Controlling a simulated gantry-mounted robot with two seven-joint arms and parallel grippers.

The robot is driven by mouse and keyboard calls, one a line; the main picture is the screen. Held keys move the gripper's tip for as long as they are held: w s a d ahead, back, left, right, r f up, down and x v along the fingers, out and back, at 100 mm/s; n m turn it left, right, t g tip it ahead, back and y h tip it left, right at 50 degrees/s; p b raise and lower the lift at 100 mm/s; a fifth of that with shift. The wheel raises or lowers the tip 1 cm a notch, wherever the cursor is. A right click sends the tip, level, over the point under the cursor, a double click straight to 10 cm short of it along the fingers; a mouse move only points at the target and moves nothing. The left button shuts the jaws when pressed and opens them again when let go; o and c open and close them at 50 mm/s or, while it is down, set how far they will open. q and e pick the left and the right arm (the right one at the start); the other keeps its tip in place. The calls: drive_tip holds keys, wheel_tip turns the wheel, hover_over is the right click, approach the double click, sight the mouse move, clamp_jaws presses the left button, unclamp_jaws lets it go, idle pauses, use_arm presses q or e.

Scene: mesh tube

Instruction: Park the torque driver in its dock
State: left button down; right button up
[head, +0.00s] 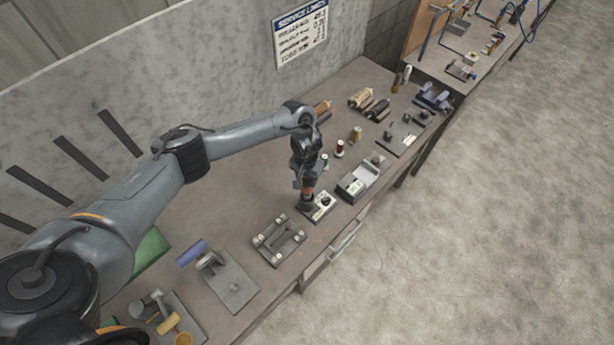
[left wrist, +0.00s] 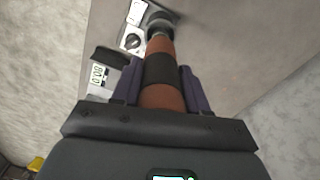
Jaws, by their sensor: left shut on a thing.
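The torque driver (head: 308,191) has an orange and black banded handle. My left gripper (head: 307,180) is shut on it and points down over the bench. In the left wrist view the handle (left wrist: 160,70) lies between the two purple fingers of the gripper (left wrist: 160,84). The driver's far end meets a dark round holder (left wrist: 160,20), which looks like the dock (head: 305,204). I cannot tell how deep the driver sits in it. A pale plate with a black dial (head: 321,205) lies right beside the holder. My right gripper is in neither view.
A grey device with a display (head: 362,181) stands right of the dial plate. A fixture with pale corner posts (head: 279,240) lies to the left. Small spools (head: 340,148) stand behind. The bench front edge and a drawer handle (head: 345,241) are close. Bare bench lies behind the fixture (head: 245,215).

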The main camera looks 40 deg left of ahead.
use_arm(q)
drive_tip(key=shift+p, duration=0.9)
idle(1.4)
drive_tip(key=shift+f+b, duration=0.75)
drive_tip(key=shift+f, duration=0.65)
idle(1.6)
drive_tip(key=shift+f+b, duration=0.3)
drive_tip(key=shift+f, duration=0.2)
idle(0.5)
drive_tip(key=shift+f, duration=0.4)
drive_tip(key=shift+f+b, duration=0.55)
idle(0.8)
